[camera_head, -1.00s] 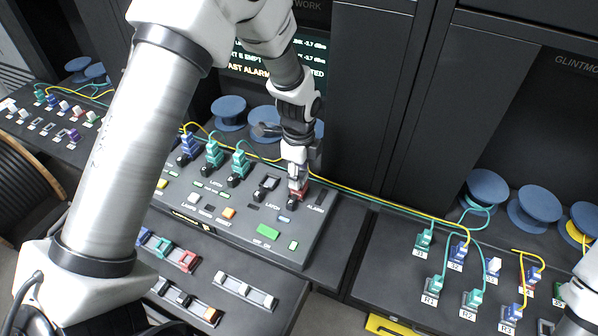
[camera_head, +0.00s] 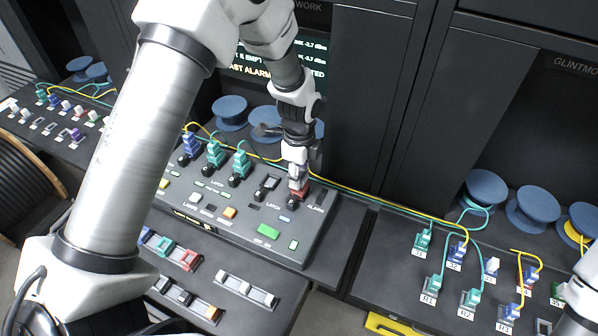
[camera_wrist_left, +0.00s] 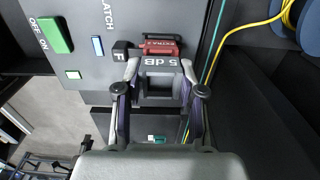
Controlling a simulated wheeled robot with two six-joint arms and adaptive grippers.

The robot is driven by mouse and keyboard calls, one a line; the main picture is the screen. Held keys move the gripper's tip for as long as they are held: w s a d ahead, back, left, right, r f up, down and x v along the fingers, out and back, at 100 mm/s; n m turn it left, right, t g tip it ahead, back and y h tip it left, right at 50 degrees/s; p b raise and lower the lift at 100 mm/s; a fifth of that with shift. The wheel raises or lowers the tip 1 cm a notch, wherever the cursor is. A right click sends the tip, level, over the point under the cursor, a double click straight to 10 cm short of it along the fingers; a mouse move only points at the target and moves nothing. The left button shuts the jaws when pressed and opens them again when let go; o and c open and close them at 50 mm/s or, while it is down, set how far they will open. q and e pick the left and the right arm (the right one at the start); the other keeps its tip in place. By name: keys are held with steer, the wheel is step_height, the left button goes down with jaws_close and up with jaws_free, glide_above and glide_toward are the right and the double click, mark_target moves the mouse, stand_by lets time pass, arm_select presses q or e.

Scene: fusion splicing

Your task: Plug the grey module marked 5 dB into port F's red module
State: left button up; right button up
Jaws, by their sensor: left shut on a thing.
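My left gripper (camera_head: 297,164) is shut on the grey module marked 5 dB (camera_wrist_left: 160,66), which shows between its two fingers in the left wrist view. The red module (camera_wrist_left: 160,47) stands at the label F on the console, directly in front of the grey module. The two look touching or nearly so; I cannot tell how far the grey one is in. In the head view the red module (camera_head: 298,192) is just below my left gripper. My right gripper is not in view.
The grey console (camera_head: 235,222) carries buttons and other plugged modules (camera_head: 214,156). Yellow and teal cables run behind the port toward the right panel (camera_head: 390,250). Blue spools (camera_head: 230,110) stand at the back. Spare modules (camera_head: 175,252) sit on the front shelf.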

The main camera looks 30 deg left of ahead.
arm_select(q)
steer(key=shift+f+b, duration=0.3)
steer(key=shift+f, duration=0.25)
stand_by(0.4)
steer(key=o, duration=1)
steer(key=shift+o, duration=0.2)
step_height(320, 180, up, 12)
